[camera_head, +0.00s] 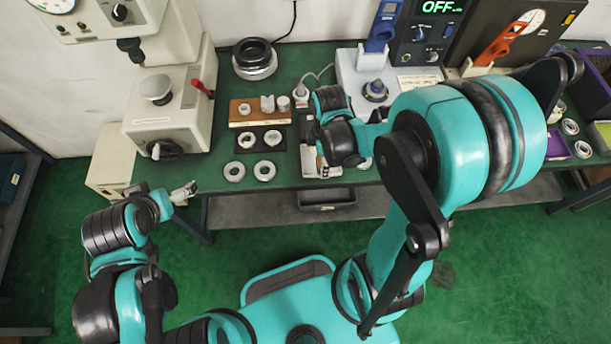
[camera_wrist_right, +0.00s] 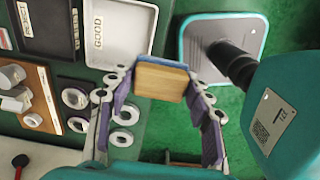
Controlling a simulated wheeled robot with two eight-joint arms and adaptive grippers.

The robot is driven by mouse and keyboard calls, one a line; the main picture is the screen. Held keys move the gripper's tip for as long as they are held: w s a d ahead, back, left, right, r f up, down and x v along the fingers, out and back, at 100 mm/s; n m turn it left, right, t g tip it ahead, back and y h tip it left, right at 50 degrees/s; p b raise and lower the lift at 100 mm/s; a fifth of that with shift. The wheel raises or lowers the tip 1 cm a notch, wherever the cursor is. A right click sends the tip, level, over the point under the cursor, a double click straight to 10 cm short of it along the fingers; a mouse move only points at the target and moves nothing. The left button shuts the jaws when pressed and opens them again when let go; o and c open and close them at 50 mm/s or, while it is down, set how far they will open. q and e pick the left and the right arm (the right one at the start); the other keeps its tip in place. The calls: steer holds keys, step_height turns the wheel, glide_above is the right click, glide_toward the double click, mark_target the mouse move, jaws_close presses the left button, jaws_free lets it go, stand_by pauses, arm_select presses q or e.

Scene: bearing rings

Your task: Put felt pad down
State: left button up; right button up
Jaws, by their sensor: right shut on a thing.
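My right gripper (camera_wrist_right: 160,88) is shut on a tan, wood-coloured block with a blue-grey edge, which I take to be the felt pad (camera_wrist_right: 160,82). In the right wrist view the pad sits between the two fingertips, just beyond the table's front edge, with green floor behind it. In the head view my right arm hides the pad and the fingertips. My left gripper (camera_head: 184,192) hangs in front of the table's left part, apart from everything. Its fingers are too small to judge.
Loose rings (camera_head: 264,171) lie on the green table, close to a black mat with two rings (camera_head: 272,138) and a wooden stand (camera_head: 240,122). A press (camera_head: 170,115) stands left.

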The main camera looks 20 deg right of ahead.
steer(key=shift+s+f, duration=0.1)
steer(key=shift+s, duration=0.4)
steer(key=b, duration=0.3)
glide_above(291, 172)
step_height(291, 172, down, 7)
steer(key=shift+w, duration=0.1)
step_height(291, 172, down, 4)
steer(key=shift+f+b, duration=0.1)
steer(key=shift+b, duration=0.9)
